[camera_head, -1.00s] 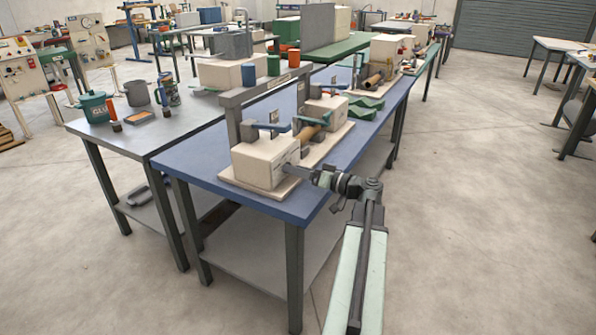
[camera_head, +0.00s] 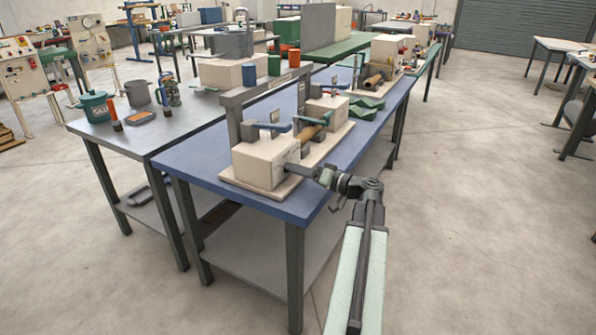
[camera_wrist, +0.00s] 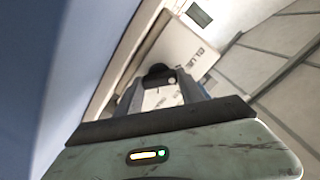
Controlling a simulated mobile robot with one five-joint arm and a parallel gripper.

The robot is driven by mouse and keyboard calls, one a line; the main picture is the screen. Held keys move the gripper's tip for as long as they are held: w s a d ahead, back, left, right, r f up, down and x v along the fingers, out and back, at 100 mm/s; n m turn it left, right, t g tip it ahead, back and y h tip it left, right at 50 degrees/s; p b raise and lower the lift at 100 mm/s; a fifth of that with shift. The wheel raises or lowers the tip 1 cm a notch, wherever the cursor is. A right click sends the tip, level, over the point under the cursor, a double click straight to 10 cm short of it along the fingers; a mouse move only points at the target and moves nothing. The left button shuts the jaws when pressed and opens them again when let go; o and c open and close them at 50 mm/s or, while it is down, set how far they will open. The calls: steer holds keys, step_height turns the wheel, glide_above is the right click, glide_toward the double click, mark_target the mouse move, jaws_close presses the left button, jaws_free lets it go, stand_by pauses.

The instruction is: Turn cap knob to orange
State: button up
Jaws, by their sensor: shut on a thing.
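The cream winder box (camera_head: 262,162) stands at the near end of the blue table. My gripper (camera_head: 291,167) reaches its right face from the right. In the wrist view the two grey fingers (camera_wrist: 160,90) are close in on a small black cap knob (camera_wrist: 157,71) on the cream panel (camera_wrist: 188,50) and are shut on it. Dark lettering and fine lines show on the panel around the knob. The fingers hide part of the knob. I cannot make out an orange mark or which way the knob points.
A brown roll (camera_head: 311,133), blue levers and a second cream box (camera_head: 327,110) lie behind on the same base. The blue table (camera_head: 222,170) has a bare strip at its near edge. A grey table (camera_head: 145,138) with pots stands left. The floor at right is clear.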

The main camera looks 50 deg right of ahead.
steer(key=m, duration=0.5)
steer(key=shift+f, duration=0.1)
steer(key=m, duration=1.1)
steer(key=shift+f, duration=0.15)
steer(key=m, duration=0.5)
steer(key=shift+a, duration=0.1)
steer(key=shift+s+m, duration=0.1)
steer(key=shift+m, duration=0.3)
steer(key=o, duration=1.4)
steer(key=shift+c, duration=0.2)
